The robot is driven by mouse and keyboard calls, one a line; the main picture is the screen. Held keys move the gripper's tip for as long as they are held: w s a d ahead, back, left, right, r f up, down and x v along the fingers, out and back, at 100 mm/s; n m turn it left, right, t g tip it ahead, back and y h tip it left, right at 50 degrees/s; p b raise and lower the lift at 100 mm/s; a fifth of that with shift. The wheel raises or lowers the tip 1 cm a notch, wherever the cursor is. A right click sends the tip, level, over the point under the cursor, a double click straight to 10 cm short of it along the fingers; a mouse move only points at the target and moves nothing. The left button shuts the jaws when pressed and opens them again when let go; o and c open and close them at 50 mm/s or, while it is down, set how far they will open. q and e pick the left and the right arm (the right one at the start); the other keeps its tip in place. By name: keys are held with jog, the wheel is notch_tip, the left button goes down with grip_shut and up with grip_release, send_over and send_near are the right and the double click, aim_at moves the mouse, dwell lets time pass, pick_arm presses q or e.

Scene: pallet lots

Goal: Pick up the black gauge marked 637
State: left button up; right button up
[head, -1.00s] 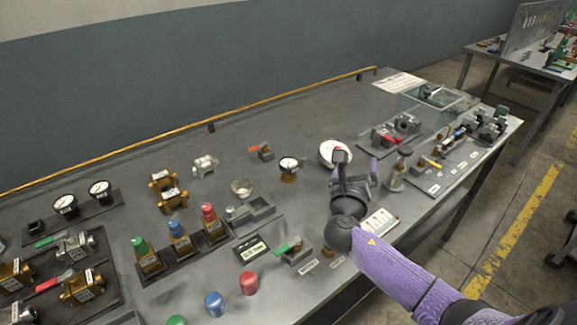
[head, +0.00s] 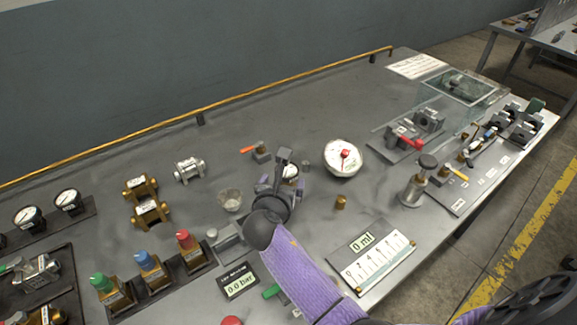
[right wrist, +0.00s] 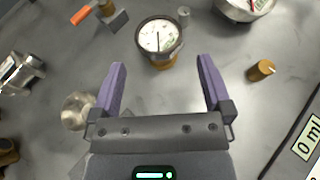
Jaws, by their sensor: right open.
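A round gauge (right wrist: 158,36) with a black rim, white face and brass base stands upright between and just beyond my right gripper's fingers in the right wrist view. Its number is too small to read. In the head view this gauge (head: 290,171) is mostly hidden behind my right gripper (head: 285,176). The right gripper also shows in the right wrist view (right wrist: 162,88), open and empty, with the fingers apart from the gauge. Two more black-rimmed gauges (head: 28,216) (head: 68,200) stand in a dark rack at the left; I cannot read their marks. My left gripper is not in view.
A large white dial (head: 343,157) stands right of the gripper, with a small brass piece (head: 341,202) below it.

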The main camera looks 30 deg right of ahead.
aim_at(285, 174)
jog(key=b+x, duration=0.1)
jog(key=x, duration=0.2)
jog(key=b+x, duration=0.2)
jog(key=x, duration=0.1)
jog(key=shift+a+f+b, duration=0.15)
jog(key=shift+f+b, duration=0.15)
jog(key=shift+f, duration=0.15)
jog(key=shift+w+d, duration=0.2)
jog(key=shift+w, duration=0.1)
jog(key=shift+r, duration=0.15)
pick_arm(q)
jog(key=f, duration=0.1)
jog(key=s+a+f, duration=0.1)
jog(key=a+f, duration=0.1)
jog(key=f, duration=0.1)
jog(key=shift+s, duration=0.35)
pick_arm(e)
jog(key=c, duration=1.2)
